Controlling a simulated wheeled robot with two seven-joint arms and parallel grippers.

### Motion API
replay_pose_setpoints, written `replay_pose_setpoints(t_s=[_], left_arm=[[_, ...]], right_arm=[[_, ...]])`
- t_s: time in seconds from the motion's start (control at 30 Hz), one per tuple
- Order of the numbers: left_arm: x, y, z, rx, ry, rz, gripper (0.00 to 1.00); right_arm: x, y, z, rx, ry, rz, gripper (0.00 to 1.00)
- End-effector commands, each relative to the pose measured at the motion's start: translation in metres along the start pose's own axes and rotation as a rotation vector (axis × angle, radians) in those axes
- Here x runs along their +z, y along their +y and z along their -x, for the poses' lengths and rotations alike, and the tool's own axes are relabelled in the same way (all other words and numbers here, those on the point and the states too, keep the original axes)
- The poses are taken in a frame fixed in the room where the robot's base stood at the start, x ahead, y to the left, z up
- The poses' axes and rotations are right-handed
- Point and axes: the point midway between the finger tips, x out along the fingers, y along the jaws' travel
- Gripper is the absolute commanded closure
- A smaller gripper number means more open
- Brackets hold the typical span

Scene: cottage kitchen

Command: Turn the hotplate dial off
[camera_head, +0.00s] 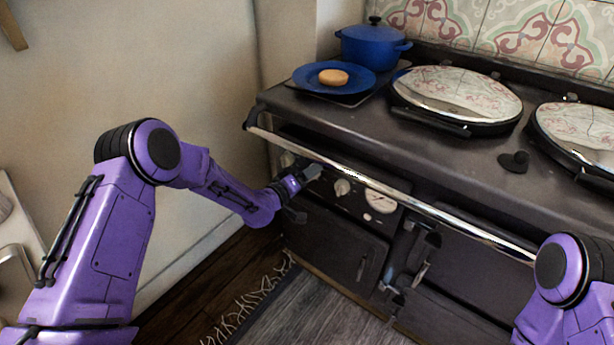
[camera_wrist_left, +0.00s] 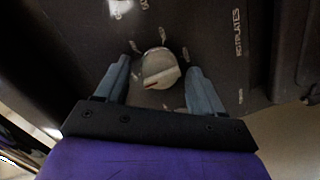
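The hotplate dial (camera_wrist_left: 160,70) is a round pale knob with a raised grip bar and a small orange-red mark. In the left wrist view it sits between the fingers of my left gripper (camera_wrist_left: 160,75), with a gap on each side. The word "HOTPLATES" is printed on the dark panel to its right. In the head view my left gripper (camera_head: 312,172) is at the left part of the stove's front panel, under the chrome rail, and hides most of what is there. My right arm shows at the lower right, but its gripper is out of view.
A chrome rail (camera_head: 400,200) runs along the stove front just above the panel. Another knob (camera_head: 343,187) and a round gauge (camera_head: 380,201) are to the right of my left gripper. A blue plate (camera_head: 308,83) with a bun and a blue pot (camera_head: 371,48) stand on top.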

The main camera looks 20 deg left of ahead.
Motion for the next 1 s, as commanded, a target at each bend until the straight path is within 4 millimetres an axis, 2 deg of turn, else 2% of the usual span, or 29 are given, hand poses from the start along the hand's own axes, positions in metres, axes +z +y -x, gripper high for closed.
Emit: replay_pose_setpoints(t_s=[0.17,0.27,0.5,0.7,1.0], left_arm=[[0.001,0.0,0.001,-0.001,-0.002,-0.001,0.32],[0.0,-0.001,0.011,-0.002,-0.003,-0.002,0.32],[-0.001,0.0,0.067,-0.002,0.0,0.002,0.32],[0.0,0.0,0.099,-0.001,0.0,0.001,0.32],[0.0,0.0,0.105,0.0,-0.001,-0.001,0.32]], right_arm=[[0.0,0.0,0.0,0.0,0.0,0.0,1.0],[0.0,0.0,0.0,0.0,0.0,0.0,1.0],[0.0,0.0,0.001,0.0,0.0,0.0,1.0],[0.0,0.0,0.001,0.0,0.0,0.0,1.0],[0.0,0.0,0.001,0.0,0.0,0.0,1.0]])
